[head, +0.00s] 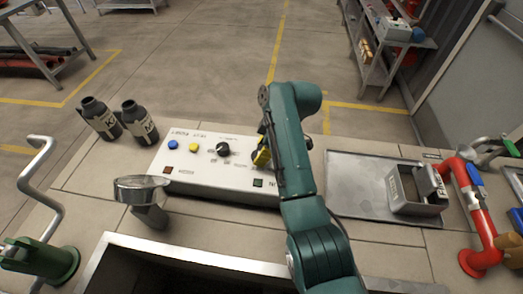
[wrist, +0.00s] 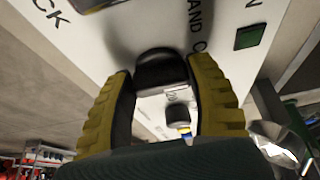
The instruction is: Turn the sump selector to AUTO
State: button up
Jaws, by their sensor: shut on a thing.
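The white control panel (head: 215,175) lies on the bench. My gripper (head: 262,154) is at the panel's right part, with its yellow fingers pointing at the panel. In the wrist view my gripper (wrist: 165,85) has its fingers on both sides of a black selector knob (wrist: 160,68) and is shut on it. Lettering that reads in part "AND O" stands beside this knob. Which position the knob points to cannot be told. In the head view my gripper hides this knob. A second black knob (head: 223,149) is free, to the left; it also shows in the wrist view (wrist: 178,113).
Blue (head: 173,146) and yellow (head: 194,146) buttons are on the panel's left. A green square (head: 258,183) is near its front right. Two dark bottles (head: 118,120), a metal fixture (head: 145,195) and a tray (head: 350,185) stand around the panel.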

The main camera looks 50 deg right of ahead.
jog(key=shift+r+p, duration=0.1)
jog(key=shift+p, duration=0.2)
jog(key=m+p, duration=0.1)
jog(key=p, duration=0.1)
jog(key=m+p, duration=0.1)
jog(key=p, duration=0.1)
jog(key=shift+a+r+h+p, duration=0.15)
jog(key=shift+r+h+p, duration=0.1)
jog(key=shift+h+p, duration=0.15)
jog(key=m+h+p, duration=0.1)
jog(key=m+p, duration=0.2)
jog(key=p, duration=0.1)
jog(key=shift+s+a+t, duration=0.1)
jog(key=shift+t, duration=0.3)
jog(key=m+p, duration=0.1)
jog(key=p, duration=0.1)
jog(key=m+h+p, duration=0.1)
jog(key=m+p, duration=0.1)
jog(key=shift+a+f+m, duration=0.1)
jog(key=shift+f+m, duration=0.1)
jog(key=shift+m, duration=0.1)
jog(key=shift+f+m+h+p, duration=0.2)
jog(key=shift+m+h+p, duration=0.6)
jog(key=shift+m, duration=0.7)
jog(key=o, duration=1.2)
